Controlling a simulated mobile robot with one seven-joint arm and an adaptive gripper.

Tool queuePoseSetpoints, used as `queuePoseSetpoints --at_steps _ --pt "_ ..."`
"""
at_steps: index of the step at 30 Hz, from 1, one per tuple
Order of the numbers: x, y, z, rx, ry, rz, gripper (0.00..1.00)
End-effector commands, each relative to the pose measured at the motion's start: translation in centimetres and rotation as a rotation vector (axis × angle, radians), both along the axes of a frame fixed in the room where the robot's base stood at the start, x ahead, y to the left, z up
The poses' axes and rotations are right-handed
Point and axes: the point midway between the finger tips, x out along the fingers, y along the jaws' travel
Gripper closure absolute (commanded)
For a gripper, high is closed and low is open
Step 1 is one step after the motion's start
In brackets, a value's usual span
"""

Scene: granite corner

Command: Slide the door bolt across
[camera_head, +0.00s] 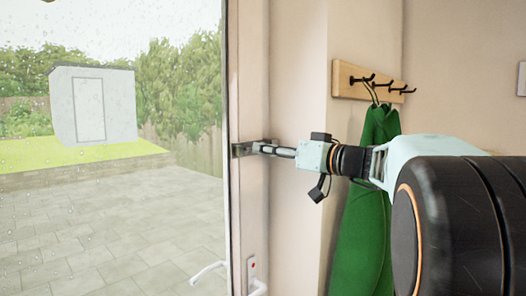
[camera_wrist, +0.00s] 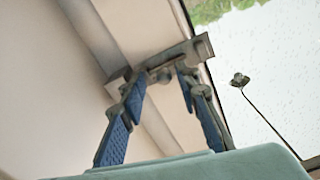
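The door bolt (camera_head: 241,150) is a small grey metal fitting at the edge of the glazed door, at mid-height in the head view. In the wrist view the bolt (camera_wrist: 188,50) is a slanting grey bar with a bracket at its left end and a small knob below its middle. My gripper (camera_head: 264,148) reaches in from the right, its fingertips at the bolt. In the wrist view my gripper (camera_wrist: 161,82) has its two blue-padded fingers apart, one on each side of the knob. I cannot tell whether either finger touches it.
The glazed door (camera_head: 120,215) fills the left. Its white handle (camera_head: 210,271) sits low, near a lock plate (camera_head: 252,275). A wooden hook rack (camera_head: 350,82) with a green garment (camera_head: 368,225) hangs on the wall behind my arm.

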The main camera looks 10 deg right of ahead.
Motion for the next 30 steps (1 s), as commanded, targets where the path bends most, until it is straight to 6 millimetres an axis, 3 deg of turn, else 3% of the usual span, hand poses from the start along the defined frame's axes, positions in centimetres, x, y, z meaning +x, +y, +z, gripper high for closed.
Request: queuePoseSetpoints --at_steps 8,21,30 --pt "-0.9 -0.6 0.0 0.000 0.000 0.001 0.71" --pt "-7.9 -5.7 0.0 0.000 0.000 -0.002 0.71" --pt "-9.8 -7.0 0.0 -0.001 0.001 0.000 0.71"
